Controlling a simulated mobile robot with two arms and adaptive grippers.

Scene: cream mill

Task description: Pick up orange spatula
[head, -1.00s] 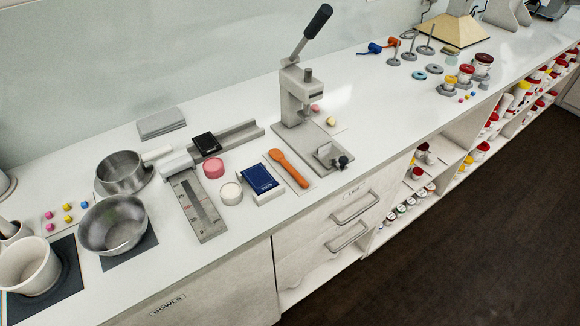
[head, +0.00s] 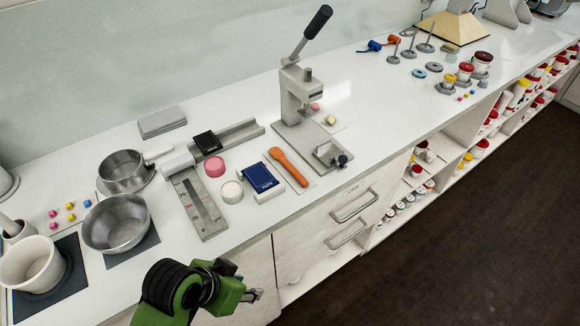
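The orange spatula (head: 289,168) lies on a pale mat on the white counter, between the blue box and the grey lever press. Its wider end points to the back left and its handle to the front right. My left gripper (head: 254,294) shows at the bottom of the head view, in front of the drawer fronts and well apart from the spatula. Its fingers are small and partly hidden by the green wrist, so I cannot tell if they are open. My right gripper is not in view.
A blue box (head: 262,181) lies just left of the spatula, with a white jar (head: 231,191) beside it. The lever press (head: 297,97) stands behind and to the right. A metal bowl (head: 116,223) and a white mortar (head: 33,265) stand left.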

